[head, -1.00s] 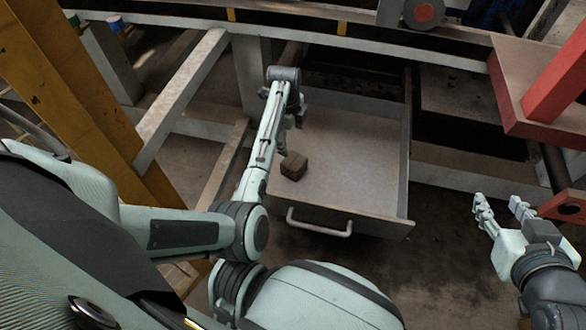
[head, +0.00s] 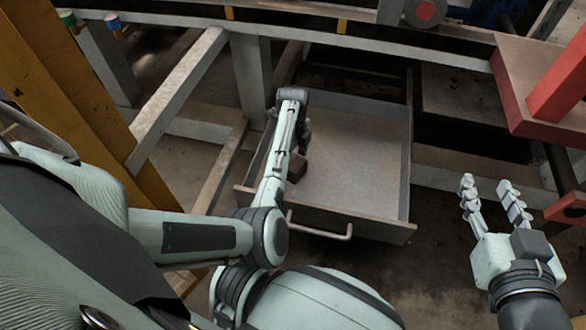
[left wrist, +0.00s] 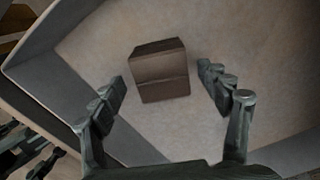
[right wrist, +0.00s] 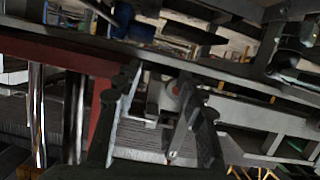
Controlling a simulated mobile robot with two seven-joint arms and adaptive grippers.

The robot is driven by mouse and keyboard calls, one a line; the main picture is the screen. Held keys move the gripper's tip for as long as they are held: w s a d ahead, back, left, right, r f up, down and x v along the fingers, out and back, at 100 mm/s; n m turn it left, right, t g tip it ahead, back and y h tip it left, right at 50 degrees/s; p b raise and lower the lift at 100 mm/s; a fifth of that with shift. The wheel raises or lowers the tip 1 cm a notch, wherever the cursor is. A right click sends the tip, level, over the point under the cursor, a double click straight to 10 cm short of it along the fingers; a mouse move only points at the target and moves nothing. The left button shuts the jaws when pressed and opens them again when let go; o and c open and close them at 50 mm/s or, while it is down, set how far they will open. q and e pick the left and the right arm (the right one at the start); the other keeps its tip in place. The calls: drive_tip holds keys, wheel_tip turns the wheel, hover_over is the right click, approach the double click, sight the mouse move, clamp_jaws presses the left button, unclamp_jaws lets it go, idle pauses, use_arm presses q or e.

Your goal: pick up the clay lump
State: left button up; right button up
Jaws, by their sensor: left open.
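The clay lump (head: 297,169) is a brown, block-shaped piece lying in the open drawer near its left side, partly hidden by my left arm in the head view. In the left wrist view the lump (left wrist: 160,72) sits on the drawer floor, ahead of and between the spread fingers of my left gripper (left wrist: 161,78). The left gripper is open, and no finger visibly touches the lump. In the head view it is mostly hidden behind its wrist. My right gripper (head: 486,183) is open and empty, right of the drawer.
The pale drawer (head: 365,160) has raised walls and a front handle (head: 320,232). Its right part is empty. A red beam (head: 525,95) stands at the upper right. A yellow post (head: 75,110) and grey frame bars (head: 180,95) are at the left.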

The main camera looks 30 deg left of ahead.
sight(293, 162)
use_arm(q)
wheel_tip(293, 162, down, 3)
drive_tip(key=shift+w+b, duration=0.1)
drive_tip(key=shift+b, duration=0.45)
drive_tip(key=shift+f, duration=0.15)
drive_tip(key=c, duration=1.4)
use_arm(e)
drive_tip(key=a+r+t+y, duration=0.2)
drive_tip(key=a+r+t, duration=0.1)
drive_tip(key=r, duration=0.3)
drive_tip(key=shift+a+r, duration=0.2)
drive_tip(key=shift+r, duration=0.1)
